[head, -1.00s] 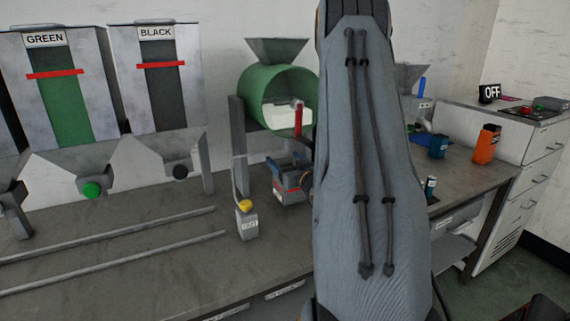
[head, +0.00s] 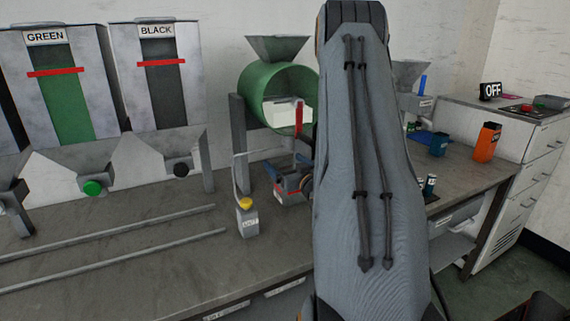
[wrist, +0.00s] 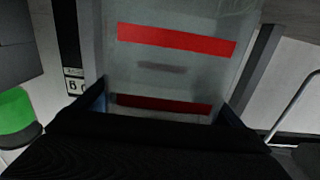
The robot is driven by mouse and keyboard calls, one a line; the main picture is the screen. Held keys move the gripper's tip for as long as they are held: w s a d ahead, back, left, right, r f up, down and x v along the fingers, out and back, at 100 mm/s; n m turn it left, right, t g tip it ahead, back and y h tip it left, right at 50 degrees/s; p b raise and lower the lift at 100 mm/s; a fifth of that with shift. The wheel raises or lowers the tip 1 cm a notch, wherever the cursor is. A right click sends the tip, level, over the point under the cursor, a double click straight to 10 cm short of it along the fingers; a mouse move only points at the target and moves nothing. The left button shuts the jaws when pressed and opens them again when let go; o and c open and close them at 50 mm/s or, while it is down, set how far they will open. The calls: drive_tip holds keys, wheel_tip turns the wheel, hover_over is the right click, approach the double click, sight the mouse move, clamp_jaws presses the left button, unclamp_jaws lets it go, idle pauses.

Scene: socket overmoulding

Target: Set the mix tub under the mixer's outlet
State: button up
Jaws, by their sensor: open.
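The mix tub, a small grey box with red bands, stands on the bench below the green mixer drum (head: 270,95); its lower front (head: 291,198) shows in the head view. In the wrist view the tub (wrist: 185,75) fills the middle. My gripper (wrist: 165,104) is open, with one blue-grey finger at each side of the tub's near part. In the head view my gripper (head: 292,181) is small and partly hidden by my arm. Whether the fingers touch the tub is unclear. The mixer's outlet itself is not clearly visible.
A grey bottle with a yellow cap (head: 246,218) stands left of the tub. GREEN (head: 60,90) and BLACK (head: 157,80) hoppers stand further left, with rails (head: 120,250) in front. A blue container (head: 438,145) and orange bottle (head: 486,141) stand at right.

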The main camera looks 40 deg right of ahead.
drive_tip(key=b+v, duration=0.2)
drive_tip(key=v, duration=1)
idle(0.4)
